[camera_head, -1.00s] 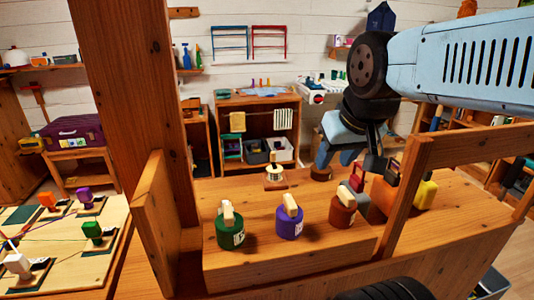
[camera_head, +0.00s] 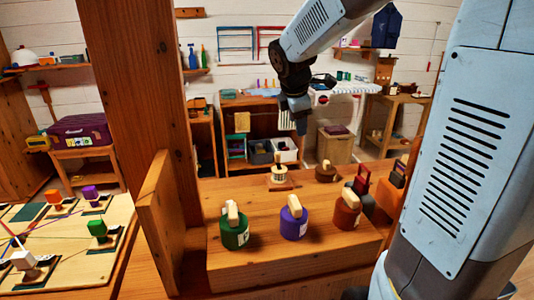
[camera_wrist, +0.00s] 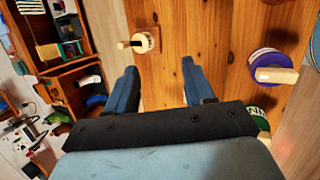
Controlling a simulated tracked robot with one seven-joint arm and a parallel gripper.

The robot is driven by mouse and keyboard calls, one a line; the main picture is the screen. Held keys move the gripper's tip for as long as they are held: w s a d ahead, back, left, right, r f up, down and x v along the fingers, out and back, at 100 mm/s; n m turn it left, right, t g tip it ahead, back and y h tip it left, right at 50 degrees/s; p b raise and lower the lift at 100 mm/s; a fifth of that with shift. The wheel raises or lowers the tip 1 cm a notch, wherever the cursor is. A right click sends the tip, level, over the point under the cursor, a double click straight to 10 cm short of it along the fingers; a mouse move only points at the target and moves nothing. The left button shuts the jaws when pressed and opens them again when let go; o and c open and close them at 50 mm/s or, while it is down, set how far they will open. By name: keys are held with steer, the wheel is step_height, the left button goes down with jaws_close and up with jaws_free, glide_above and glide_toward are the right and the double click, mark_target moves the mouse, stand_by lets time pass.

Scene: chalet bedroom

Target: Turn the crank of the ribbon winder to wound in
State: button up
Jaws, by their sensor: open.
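The ribbon winder looks to be the small cream spool (camera_head: 279,176) on a wooden base at the far edge of the bench.
On the bench stand green (camera_head: 234,232), purple (camera_head: 293,222) and red-brown (camera_head: 346,212) round pieces with wooden handles. A dark brown round piece (camera_head: 326,173) is right of the spool. A wooden post (camera_head: 135,100) rises at left.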

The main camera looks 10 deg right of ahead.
steer(key=w+f+n, duration=0.6)
steer(key=w+n, duration=0.2)
steer(key=w, duration=0.3)
steer(key=n+y, duration=0.1)
steer(key=n, duration=0.6)
glide_toward(278, 153)
steer(key=x, duration=1)
steer(key=shift+f, duration=0.35)
steer(key=shift+c, duration=0.5)
jaws_close()
